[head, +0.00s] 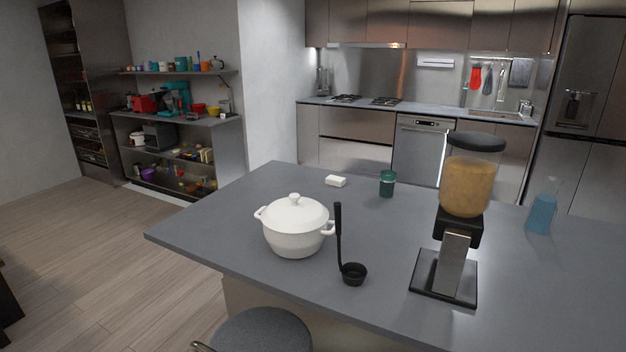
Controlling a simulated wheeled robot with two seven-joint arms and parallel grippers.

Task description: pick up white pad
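A small white pad (336,181) lies flat on the grey counter (400,235), near its far edge. It stands behind and to the right of a white lidded pot (295,228) and left of a dark green cup (387,184). Nothing touches the pad, and it is fully visible in the head view. Neither of my grippers shows in the head view.
A black ladle (351,270) stands upright right of the pot. A dispenser (462,215) with an amber container and a blue jug (541,214) stand further right. A stool (262,330) is at the near edge. Counter space between pad and ladle is clear.

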